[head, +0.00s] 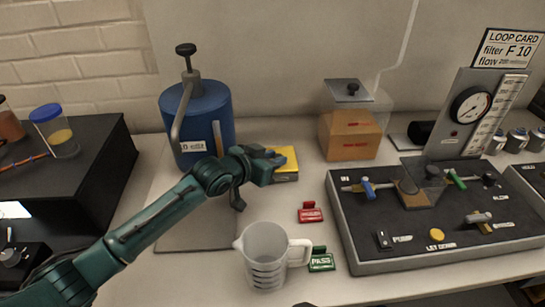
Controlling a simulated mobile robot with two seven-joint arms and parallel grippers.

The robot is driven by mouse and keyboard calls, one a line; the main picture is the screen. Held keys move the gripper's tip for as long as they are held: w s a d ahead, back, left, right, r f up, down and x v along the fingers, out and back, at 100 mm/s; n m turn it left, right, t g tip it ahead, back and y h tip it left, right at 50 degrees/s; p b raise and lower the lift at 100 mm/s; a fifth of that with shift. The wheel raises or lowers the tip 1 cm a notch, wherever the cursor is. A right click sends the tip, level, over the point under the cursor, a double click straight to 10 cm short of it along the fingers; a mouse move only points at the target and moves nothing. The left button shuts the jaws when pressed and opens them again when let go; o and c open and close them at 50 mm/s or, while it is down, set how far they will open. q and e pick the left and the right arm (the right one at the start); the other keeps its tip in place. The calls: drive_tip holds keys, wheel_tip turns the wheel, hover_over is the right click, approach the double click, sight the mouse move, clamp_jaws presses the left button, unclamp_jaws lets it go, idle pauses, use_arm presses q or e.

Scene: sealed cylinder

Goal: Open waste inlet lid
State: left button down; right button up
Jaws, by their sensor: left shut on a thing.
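A clear box (335,110) with an orange-brown inner part and red labels stands at the back, right of my left gripper. My left gripper (272,165) is shut at a yellow block (288,157) on the table, left of the box. The fingers hide part of the block. The gripper is apart from the lid. My right gripper is not seen.
A blue cylinder (208,115) with a black-knobbed top stands behind my left arm. A clear jug (265,262), a red tag (310,214) and a green PASS tag (321,263) are in front. A dark control panel (400,250) with valves and a gauge (470,105) fills the right.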

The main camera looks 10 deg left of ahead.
use_arm(q)
drive_tip(key=shift+w+r, duration=0.15)
drive_tip(key=shift+r, duration=0.2)
drive_tip(key=shift+w+r+p, duration=0.2)
drive_tip(key=shift+r+p, duration=0.35)
drive_tip(key=shift+p, duration=0.05)
drive_tip(key=shift+w+a+r+p, duration=0.15)
drive_tip(key=shift+w+r+p, duration=0.15)
drive_tip(key=shift+r+p, duration=0.3)
drive_tip(key=shift+w+r+p, duration=0.35)
drive_tip(key=shift+w+p, duration=0.05)
drive_tip(key=shift+p, duration=0.1)
drive_tip(key=shift+w+a+r, duration=0.15)
drive_tip(key=shift+w+r, duration=0.15)
drive_tip(key=shift+w, duration=0.15)
drive_tip(key=shift+w+a+r+p, duration=0.2)
drive_tip(key=shift+w+r+p, duration=0.05)
drive_tip(key=shift+w+p, duration=0.25)
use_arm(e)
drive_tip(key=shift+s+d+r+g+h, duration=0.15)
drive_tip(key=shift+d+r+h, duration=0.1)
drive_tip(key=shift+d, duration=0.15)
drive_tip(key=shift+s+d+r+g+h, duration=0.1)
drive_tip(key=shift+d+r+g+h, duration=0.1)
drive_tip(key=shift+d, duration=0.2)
use_arm(q)
drive_tip(key=shift+w, duration=0.1)
